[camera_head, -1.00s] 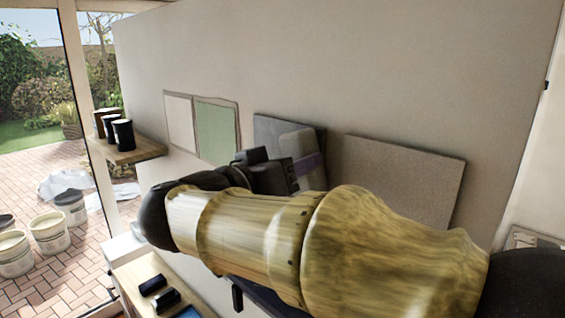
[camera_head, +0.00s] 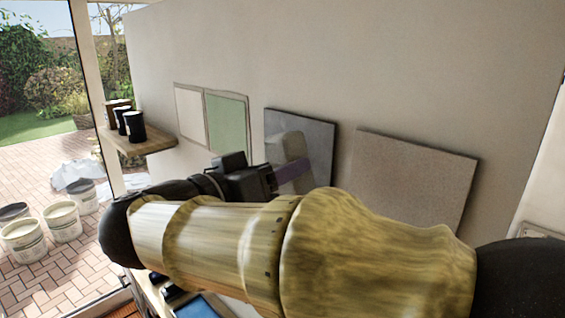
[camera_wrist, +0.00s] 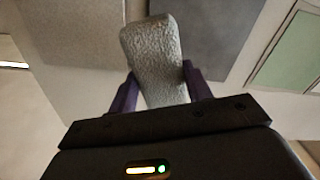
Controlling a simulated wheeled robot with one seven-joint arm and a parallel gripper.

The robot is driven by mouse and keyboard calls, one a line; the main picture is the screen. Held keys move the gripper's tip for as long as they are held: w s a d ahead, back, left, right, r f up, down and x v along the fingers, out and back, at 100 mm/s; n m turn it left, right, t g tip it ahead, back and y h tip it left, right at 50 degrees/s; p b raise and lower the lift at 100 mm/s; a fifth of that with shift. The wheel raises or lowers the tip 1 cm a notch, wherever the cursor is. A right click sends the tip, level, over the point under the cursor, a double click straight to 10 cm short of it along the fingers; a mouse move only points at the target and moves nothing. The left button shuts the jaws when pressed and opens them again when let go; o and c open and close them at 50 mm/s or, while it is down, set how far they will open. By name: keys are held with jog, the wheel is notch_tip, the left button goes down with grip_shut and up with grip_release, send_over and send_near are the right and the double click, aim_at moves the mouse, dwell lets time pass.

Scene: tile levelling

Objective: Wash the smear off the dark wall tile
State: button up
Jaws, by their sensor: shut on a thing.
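My gripper (camera_wrist: 161,88) has purple fingers and is shut on a pale grey rough-textured block, like a sponge (camera_wrist: 153,48). In the head view the sponge (camera_head: 290,147) stands up from the fingers in front of the dark wall tile (camera_head: 318,134). The tile is a flat dark grey slab on the wall; its lower part is hidden by my gripper and arm. It also shows in the wrist view (camera_wrist: 222,30), behind and right of the sponge. I cannot tell whether the sponge touches it. No smear can be made out on the visible part.
A light speckled tile (camera_head: 415,180) is on the wall to the right. A green tile (camera_head: 227,122) and a white tile (camera_head: 190,115) are to the left. A wooden shelf (camera_head: 150,146) with dark cups juts out further left. Buckets (camera_head: 62,222) stand on the paving outside.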

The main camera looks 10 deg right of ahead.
jog(key=shift+s+a, duration=0.15)
jog(key=shift+a, duration=0.05)
jog(key=v, duration=0.3)
dwell(0.5)
